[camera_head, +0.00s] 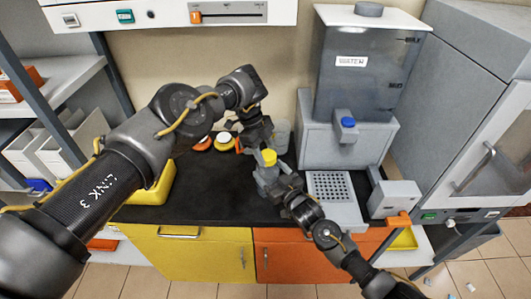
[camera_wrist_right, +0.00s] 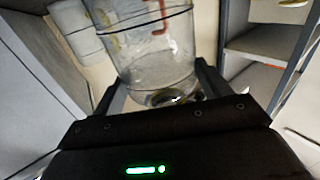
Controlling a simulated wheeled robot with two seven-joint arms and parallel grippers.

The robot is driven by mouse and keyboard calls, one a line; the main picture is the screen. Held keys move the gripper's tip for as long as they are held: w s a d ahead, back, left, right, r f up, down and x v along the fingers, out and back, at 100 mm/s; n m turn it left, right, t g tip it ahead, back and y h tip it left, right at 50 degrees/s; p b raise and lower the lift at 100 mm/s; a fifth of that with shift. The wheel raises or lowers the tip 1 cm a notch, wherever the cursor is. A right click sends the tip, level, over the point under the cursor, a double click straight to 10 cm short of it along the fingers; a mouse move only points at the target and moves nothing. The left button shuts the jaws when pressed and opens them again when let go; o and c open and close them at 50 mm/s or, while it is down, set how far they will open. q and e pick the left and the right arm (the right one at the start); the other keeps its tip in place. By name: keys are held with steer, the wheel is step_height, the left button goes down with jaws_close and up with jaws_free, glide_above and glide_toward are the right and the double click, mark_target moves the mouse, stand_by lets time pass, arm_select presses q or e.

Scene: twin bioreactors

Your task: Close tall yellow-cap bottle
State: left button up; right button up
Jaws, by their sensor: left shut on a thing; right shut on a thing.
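The tall bottle (camera_head: 266,176) is clear grey and stands near the middle of the black counter. Its yellow cap (camera_head: 269,156) shows at the top; I cannot tell whether it is seated on the neck. My left gripper (camera_head: 259,146) comes down from above and behind and is shut at the cap, its fingertips partly hidden. My right gripper (camera_head: 280,186) is shut on the bottle's body from the front right. In the right wrist view the clear bottle (camera_wrist_right: 155,55) fills the space between the fingers (camera_wrist_right: 160,92); its cap is out of view.
Orange-and-white round items (camera_head: 223,139) and a clear beaker (camera_head: 280,137) stand behind the bottle. A water dispenser (camera_head: 350,75) with a drip grate (camera_head: 333,187) is to the right. A yellow tray (camera_head: 153,188) is at left. The counter's front left is clear.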

arm_select(q)
steer(key=shift+w+a+m, duration=0.1)
steer(key=shift+m, duration=0.3)
steer(key=o, duration=0.9)
steer(key=shift+r, duration=0.1)
steer(key=shift+o, duration=0.2)
steer(key=shift+a+r, duration=0.1)
steer(key=shift+r, duration=2.15)
steer(key=shift+c, duration=0.3)
